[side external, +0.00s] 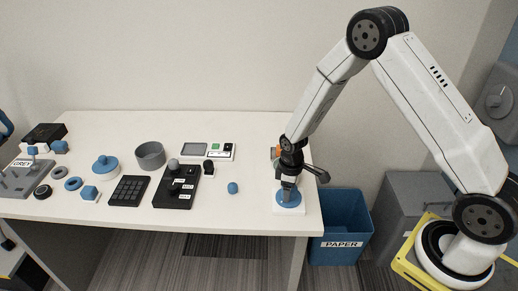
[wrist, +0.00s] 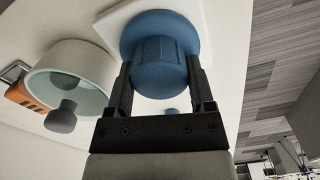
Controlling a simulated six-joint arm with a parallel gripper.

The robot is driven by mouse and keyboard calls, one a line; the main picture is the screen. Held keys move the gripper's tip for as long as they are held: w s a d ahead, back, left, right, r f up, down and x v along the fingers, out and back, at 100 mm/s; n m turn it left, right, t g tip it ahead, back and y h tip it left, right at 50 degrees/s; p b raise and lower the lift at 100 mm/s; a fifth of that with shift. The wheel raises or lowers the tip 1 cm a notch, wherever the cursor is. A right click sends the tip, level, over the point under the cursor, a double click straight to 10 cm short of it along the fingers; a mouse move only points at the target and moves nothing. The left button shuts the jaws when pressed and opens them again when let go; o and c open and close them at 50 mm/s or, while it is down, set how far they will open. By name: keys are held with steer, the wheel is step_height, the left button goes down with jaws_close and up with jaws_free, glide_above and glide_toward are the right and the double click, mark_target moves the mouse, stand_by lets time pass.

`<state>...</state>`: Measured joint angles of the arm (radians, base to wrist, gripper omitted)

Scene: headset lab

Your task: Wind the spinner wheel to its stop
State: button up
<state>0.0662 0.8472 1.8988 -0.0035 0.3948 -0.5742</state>
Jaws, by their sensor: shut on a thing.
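The spinner wheel (side external: 283,200) is a blue round piece on a square white base at the right front of the table. My gripper (side external: 290,191) points down over it. In the wrist view the wheel (wrist: 158,25) shows as a wide blue disc with a narrower ribbed blue hub standing out from it. The two black fingers of my gripper (wrist: 160,80) are shut on opposite sides of that hub. Part of the white base (wrist: 108,25) shows beside the wheel. No stop or mark on the wheel can be made out.
A small blue piece (side external: 233,188) lies left of the wheel. A black control box with a lever (side external: 176,187), a keypad (side external: 129,190) and a grey bowl (side external: 150,156) stand farther left. An orange item (side external: 275,153) is behind my gripper. A blue paper bin (side external: 343,222) stands beyond the table's right edge.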

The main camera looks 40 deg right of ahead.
steer(key=shift+m, duration=2.4)
steer(key=o, duration=1.2)
steer(key=shift+r, duration=0.1)
steer(key=shift+r, duration=3.8)
